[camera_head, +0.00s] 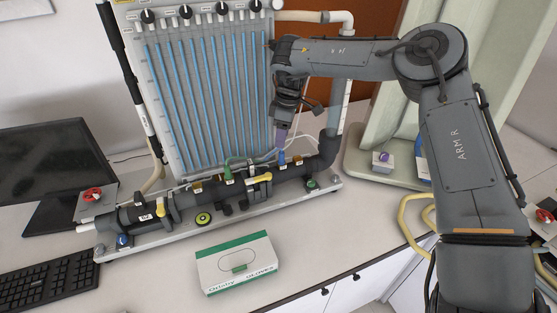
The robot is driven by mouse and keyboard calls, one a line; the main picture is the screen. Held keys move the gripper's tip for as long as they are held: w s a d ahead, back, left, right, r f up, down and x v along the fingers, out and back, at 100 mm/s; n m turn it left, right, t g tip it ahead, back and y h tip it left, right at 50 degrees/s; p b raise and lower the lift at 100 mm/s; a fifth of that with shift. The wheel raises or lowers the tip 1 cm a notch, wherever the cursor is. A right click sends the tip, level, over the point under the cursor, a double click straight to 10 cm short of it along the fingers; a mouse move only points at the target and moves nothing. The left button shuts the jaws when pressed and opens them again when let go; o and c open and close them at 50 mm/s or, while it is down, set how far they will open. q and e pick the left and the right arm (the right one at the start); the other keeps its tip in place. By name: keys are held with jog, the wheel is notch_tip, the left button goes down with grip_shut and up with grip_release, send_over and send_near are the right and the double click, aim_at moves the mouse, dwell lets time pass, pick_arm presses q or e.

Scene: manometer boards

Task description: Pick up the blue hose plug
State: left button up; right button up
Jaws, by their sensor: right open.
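A small blue piece (282,158), which looks like the blue hose plug, stands upright on the black pipe assembly below the right part of the manometer board. My right gripper (281,148) points down directly above it, with its fingertips close to the blue piece. The gripper is open. The fingers are small and partly blend with the board, so I cannot tell whether they touch the piece. My left gripper is not in view.
The manometer board (205,100) with blue tubes rises right behind the gripper. Yellow-handled valves (262,178) and a green fitting (228,173) sit along the black pipe. A green-and-white box (237,264) lies in front. A monitor (50,165) and keyboard (50,285) stand at left.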

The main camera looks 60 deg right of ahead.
aim_at(282, 152)
notch_tip(282, 152, down, 3)
jog(key=shift+w+r, duration=0.1)
jog(key=shift+w+d+f, duration=0.1)
jog(key=shift+d+f, duration=0.05)
jog(key=shift+f, duration=1.2)
jog(key=shift+w+d+f, duration=0.1)
jog(key=shift+d+f, duration=0.05)
jog(key=shift+f, duration=1.2)
grip_shut()
